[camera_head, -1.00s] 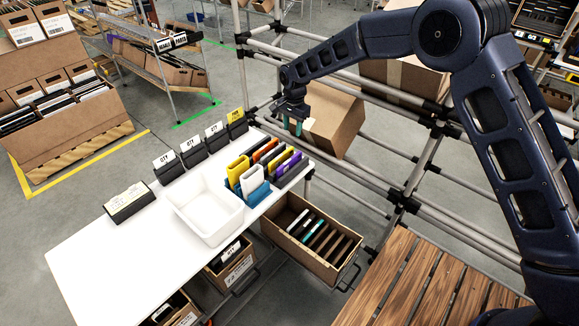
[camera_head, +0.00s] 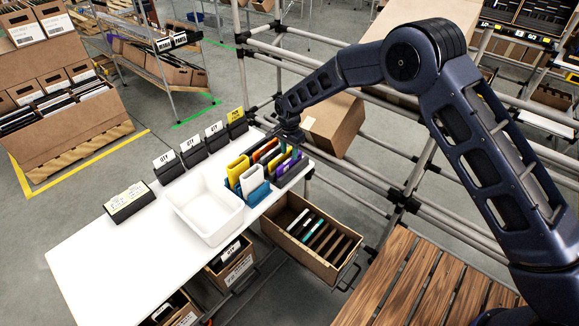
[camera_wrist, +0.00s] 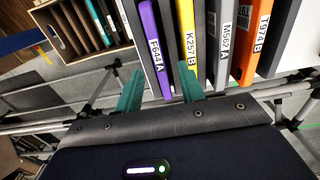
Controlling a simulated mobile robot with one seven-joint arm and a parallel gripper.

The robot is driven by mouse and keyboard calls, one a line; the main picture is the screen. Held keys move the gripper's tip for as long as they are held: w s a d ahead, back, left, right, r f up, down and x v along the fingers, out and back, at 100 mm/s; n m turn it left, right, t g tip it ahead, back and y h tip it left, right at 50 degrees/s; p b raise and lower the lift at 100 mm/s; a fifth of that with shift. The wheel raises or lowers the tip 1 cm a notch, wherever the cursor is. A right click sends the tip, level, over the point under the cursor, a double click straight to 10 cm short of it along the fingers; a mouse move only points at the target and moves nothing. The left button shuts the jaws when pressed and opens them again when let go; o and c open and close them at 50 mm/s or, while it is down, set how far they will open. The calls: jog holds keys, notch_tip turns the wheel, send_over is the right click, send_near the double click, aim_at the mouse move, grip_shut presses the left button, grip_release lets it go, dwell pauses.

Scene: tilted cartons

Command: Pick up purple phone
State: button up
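The purple phone (camera_head: 280,169) stands upright in the row of phones at the right end of the white table. In the wrist view the purple phone (camera_wrist: 154,50) carries the label F644A. It stands beside a yellow phone (camera_wrist: 187,38) labelled K257B. My gripper (camera_head: 291,150) is just above the right end of the row. In the wrist view my gripper (camera_wrist: 160,88) is open, with its teal fingers apart. The purple phone's edge lies between the fingers, and the right finger is in line with the yellow phone. I cannot tell whether either finger touches a phone.
A white bin (camera_head: 205,212) stands left of the phones. Labelled black holders (camera_head: 194,153) line the table's back edge. An open carton (camera_head: 312,239) with slots sits below the table's right end. Metal rack bars (camera_head: 370,177) run close behind the arm.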

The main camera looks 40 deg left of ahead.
aim_at(289, 159)
notch_tip(289, 159, down, 4)
jog(key=shift+r, duration=0.25)
jog(key=shift+c, duration=0.5)
grip_shut()
jog(key=shift+r, duration=0.1)
